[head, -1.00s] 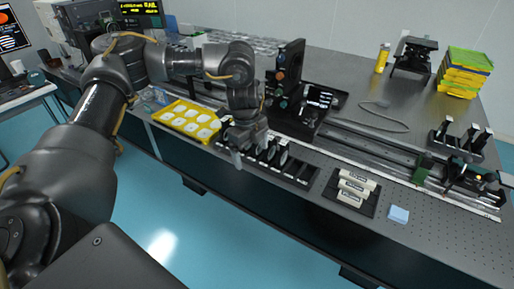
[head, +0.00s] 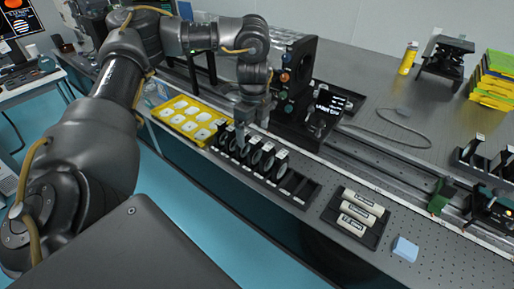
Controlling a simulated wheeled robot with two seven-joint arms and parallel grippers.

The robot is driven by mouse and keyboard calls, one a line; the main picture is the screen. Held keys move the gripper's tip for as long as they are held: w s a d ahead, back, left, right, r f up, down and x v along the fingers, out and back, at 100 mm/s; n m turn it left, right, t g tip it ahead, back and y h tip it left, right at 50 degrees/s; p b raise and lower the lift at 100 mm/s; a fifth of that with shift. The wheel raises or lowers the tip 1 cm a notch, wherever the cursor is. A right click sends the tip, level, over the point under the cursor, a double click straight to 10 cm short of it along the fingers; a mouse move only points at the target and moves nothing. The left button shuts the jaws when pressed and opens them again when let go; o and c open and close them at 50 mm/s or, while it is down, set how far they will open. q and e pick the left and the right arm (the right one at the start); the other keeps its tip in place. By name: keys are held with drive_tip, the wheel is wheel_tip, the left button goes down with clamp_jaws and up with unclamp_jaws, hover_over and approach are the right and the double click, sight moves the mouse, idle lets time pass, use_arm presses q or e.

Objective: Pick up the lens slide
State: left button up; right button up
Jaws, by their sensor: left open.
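Several lens slides, dark upright plates with round pale lenses, stand in a row in the left part of a black slotted rack (head: 299,192) near the table's front edge. One lens slide (head: 267,158) shows clearly near the middle of the row. My left gripper (head: 251,124) is open, with its fingers pointing down over the back left end of the rack. It partly hides the slides at that end. I cannot tell whether a finger touches a slide. My right gripper is not in view.
A yellow tray (head: 171,112) with white pieces lies left of the rack. A black device with knobs (head: 293,85) stands close behind the gripper. To the right are a holder with white cylinders (head: 357,211), a light blue block (head: 405,249) and a long rail (head: 385,166).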

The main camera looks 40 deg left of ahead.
sight(254, 141)
use_arm(q)
drive_tip(key=f, duration=0.3)
drive_tip(key=shift+w+a, duration=0.1)
drive_tip(key=shift+w, duration=0.15)
drive_tip(key=shift+f, duration=0.15)
drive_tip(key=f, duration=0.3)
drive_tip(key=f+b, duration=0.1)
drive_tip(key=shift+w+f, duration=0.3)
drive_tip(key=shift+f, duration=0.15)
drive_tip(key=c, duration=1.5)
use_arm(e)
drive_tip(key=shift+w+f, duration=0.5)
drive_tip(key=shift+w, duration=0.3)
